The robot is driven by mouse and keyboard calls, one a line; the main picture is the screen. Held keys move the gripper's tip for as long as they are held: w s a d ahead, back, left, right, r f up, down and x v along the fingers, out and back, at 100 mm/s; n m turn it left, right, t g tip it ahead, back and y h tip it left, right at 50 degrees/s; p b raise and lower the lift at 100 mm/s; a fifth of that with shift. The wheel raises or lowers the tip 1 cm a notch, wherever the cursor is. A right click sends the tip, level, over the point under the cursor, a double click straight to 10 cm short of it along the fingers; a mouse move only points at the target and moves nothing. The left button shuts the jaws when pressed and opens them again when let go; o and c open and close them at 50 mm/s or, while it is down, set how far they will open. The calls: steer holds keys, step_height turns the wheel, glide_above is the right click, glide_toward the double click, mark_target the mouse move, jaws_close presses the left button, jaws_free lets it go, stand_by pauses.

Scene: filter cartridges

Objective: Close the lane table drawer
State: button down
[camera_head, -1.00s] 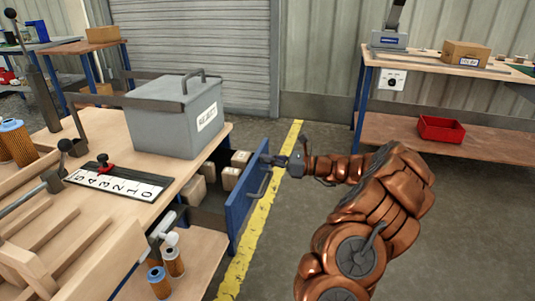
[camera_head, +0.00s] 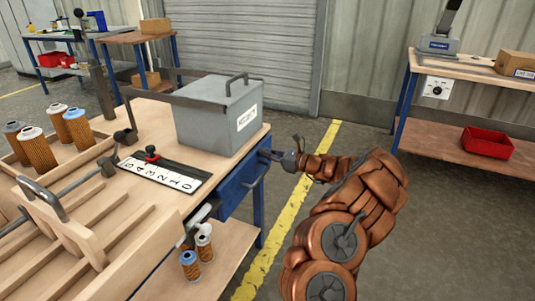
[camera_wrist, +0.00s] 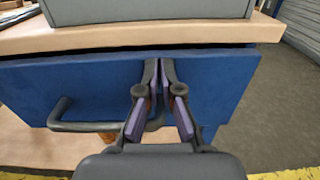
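The lane table (camera_head: 150,118) has a blue drawer (camera_head: 238,183) under its top at the right side. The drawer front now sits close to the table edge, and no drawer inside shows in the head view. In the wrist view the drawer front (camera_wrist: 90,82) fills the middle, with a dark line between it and the tabletop. Its grey bar handle (camera_wrist: 85,126) is at the lower left of the front. My gripper (camera_wrist: 159,63) has its fingertips together, against or just before the drawer front, right of most of the handle. It also shows in the head view (camera_head: 277,156), holding nothing visible.
A grey reject bin (camera_head: 215,115) stands on the tabletop above the drawer. Filter cartridges (camera_head: 79,128) stand at the left, and two more (camera_head: 190,264) on the lower shelf. The floor right of the table is clear, with a yellow line (camera_head: 290,215).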

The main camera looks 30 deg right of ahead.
steer(key=shift+w+a+r, duration=0.1)
steer(key=shift+w+a, duration=0.05)
steer(key=shift+a, duration=0.15)
steer(key=shift+s+d+p, duration=0.15)
steer(key=shift+s+p, duration=0.1)
steer(key=shift+p, duration=0.1)
steer(key=p+v, duration=0.2)
steer(key=v, duration=1.2)
steer(key=shift+d+p, duration=0.25)
steer(key=shift+p, duration=0.1)
steer(key=shift+w, duration=0.1)
